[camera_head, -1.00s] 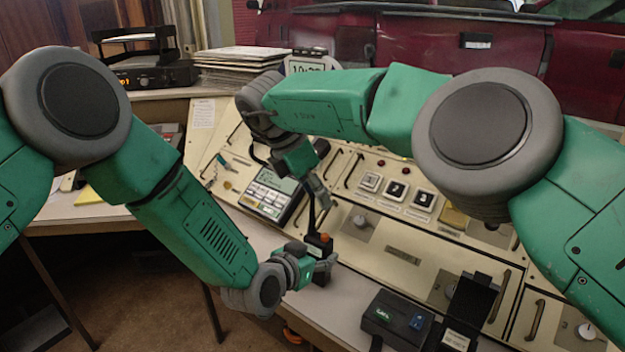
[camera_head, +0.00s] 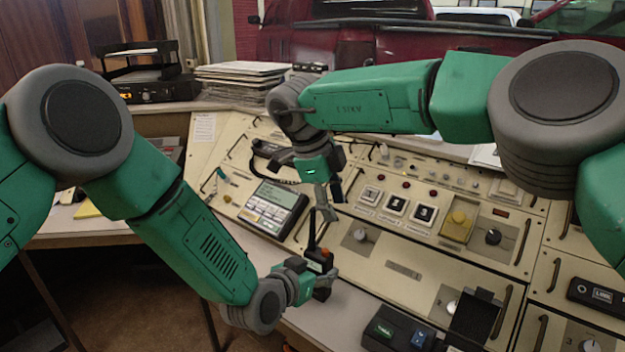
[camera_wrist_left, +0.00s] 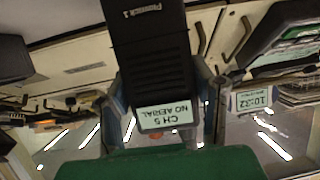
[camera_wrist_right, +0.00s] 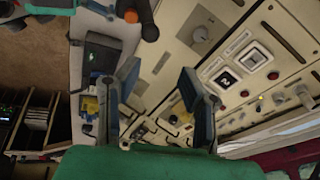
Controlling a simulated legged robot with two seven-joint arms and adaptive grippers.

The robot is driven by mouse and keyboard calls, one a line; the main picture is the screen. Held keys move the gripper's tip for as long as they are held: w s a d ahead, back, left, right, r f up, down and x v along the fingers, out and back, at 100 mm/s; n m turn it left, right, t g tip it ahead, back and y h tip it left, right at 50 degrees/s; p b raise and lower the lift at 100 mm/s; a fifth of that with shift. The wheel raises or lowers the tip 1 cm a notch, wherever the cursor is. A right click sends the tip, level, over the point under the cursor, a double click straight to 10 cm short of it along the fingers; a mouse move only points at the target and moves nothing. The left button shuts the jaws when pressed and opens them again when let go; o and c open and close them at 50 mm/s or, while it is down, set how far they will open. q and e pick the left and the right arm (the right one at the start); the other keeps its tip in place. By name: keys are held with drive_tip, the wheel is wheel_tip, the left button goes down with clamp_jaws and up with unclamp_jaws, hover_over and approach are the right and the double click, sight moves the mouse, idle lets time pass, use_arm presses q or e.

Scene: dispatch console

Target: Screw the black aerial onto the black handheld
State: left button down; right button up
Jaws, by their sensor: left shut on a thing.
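My left gripper (camera_head: 328,278) is shut on the black handheld (camera_head: 319,263), which stands upright with an orange knob on top. In the left wrist view the handheld (camera_wrist_left: 150,60) lies between the fingers, its upside-down label screen reading "CH 5 NO AERIAL". The black aerial (camera_head: 312,230) stands upright at the handheld's top, beside the knob; I cannot tell how far it is threaded. My right gripper (camera_head: 329,204) is just above and right of the aerial. Its fingers are apart and empty in the right wrist view (camera_wrist_right: 152,90).
A desk phone unit (camera_head: 272,205) sits on the sloped console behind. A black box with a green light (camera_head: 398,328) and a black cradle (camera_head: 476,315) stand at front right. Numbered buttons (camera_head: 396,206) line the console. A paper stack (camera_head: 240,80) is at the back.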

drive_tip(key=n, duration=0.5)
wheel_tip(320, 180, up, 6)
drive_tip(key=n+y, duration=0.4)
drive_tip(key=n, duration=1.5)
hover_over(312, 241)
drive_tip(key=shift+s+f, duration=0.15)
drive_tip(key=shift+f, duration=0.2)
drive_tip(key=f, duration=0.4)
drive_tip(key=w+f, duration=0.1)
drive_tip(key=f, duration=0.6)
drive_tip(key=shift+w+f, duration=0.2)
drive_tip(key=shift+f, duration=0.15)
